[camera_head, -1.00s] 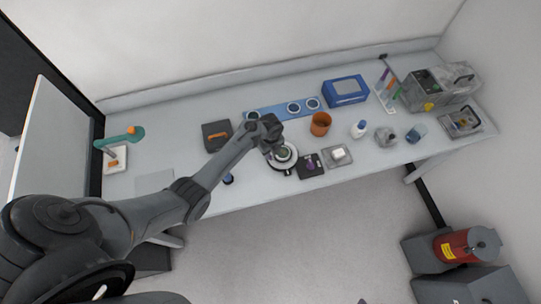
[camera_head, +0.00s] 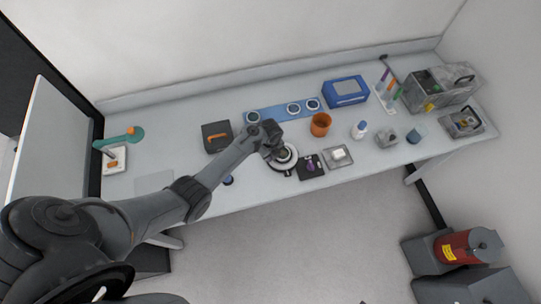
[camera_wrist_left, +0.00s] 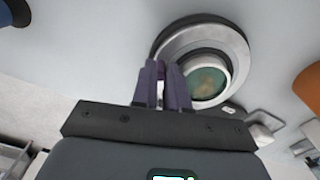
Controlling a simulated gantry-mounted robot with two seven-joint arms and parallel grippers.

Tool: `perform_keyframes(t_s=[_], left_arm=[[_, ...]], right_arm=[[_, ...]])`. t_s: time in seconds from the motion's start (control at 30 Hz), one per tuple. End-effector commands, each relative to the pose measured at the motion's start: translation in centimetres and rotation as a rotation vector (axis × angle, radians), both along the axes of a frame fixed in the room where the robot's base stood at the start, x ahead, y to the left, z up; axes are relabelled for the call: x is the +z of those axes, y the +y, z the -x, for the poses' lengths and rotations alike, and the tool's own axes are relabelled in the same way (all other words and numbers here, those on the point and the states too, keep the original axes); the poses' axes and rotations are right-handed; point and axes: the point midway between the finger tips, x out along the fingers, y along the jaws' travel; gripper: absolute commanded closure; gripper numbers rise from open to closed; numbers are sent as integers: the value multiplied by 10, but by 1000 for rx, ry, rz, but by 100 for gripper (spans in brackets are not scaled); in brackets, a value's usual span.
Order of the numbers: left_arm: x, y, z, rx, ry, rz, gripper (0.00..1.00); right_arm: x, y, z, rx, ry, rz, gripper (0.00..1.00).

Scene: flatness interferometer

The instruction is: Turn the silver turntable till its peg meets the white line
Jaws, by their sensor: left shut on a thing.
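The silver turntable (camera_head: 288,162) stands near the front edge of the bench. In the left wrist view it is a silver ring (camera_wrist_left: 185,42) with a dark rim and a greenish round centre (camera_wrist_left: 208,84). I cannot make out the white line for certain. My right gripper is not in view.
An orange cup (camera_head: 320,124) is behind. A dark box (camera_head: 216,136) is to the left.

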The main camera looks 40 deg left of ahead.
Motion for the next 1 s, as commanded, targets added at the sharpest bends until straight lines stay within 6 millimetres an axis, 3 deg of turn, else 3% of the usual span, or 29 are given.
perform_keyframes(t_s=[0.37,1.0], left_arm=[[1,-3,2,60,3,1,100],[1,-21,5,361,3,0,100]], right_arm=[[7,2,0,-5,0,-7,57],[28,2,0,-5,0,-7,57]])
